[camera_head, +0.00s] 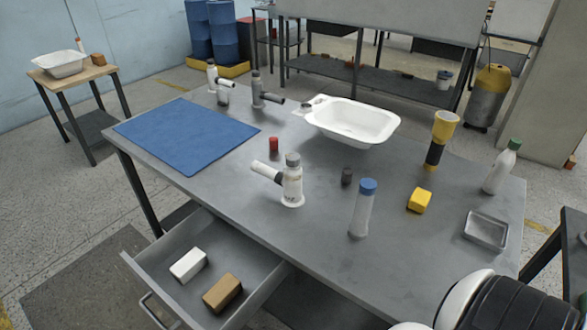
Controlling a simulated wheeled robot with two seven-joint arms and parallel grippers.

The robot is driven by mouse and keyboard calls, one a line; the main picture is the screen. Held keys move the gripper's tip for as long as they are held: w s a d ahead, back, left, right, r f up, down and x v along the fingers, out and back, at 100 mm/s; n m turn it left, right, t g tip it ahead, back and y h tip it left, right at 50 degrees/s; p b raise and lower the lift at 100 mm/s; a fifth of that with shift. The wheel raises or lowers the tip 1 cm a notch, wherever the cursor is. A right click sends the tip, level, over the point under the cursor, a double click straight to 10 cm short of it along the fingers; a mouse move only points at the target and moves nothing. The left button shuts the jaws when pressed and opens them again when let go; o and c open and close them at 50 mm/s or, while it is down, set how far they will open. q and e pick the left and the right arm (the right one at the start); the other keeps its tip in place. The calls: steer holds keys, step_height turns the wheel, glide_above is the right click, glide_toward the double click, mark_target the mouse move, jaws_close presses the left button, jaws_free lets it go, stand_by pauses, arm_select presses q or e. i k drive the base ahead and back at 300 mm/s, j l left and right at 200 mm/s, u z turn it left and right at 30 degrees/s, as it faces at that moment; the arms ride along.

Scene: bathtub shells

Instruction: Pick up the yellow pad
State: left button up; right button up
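The yellow pad (419,199) is a small yellow block lying on the grey table (330,245), right of centre. It stands apart from the things around it, and nothing touches it. Neither of my grippers shows. Part of my own white and black body fills the bottom right corner of the view and covers that part of the table.
A clear bottle with a blue cap (362,210) stands left of the pad. A yellow and black tool (440,138) stands behind it, and a metal tray (486,231) lies to its right. An open drawer (225,240) juts out at the front left.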

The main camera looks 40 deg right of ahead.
mark_target(420, 198)
steer(key=z, duration=2.1)
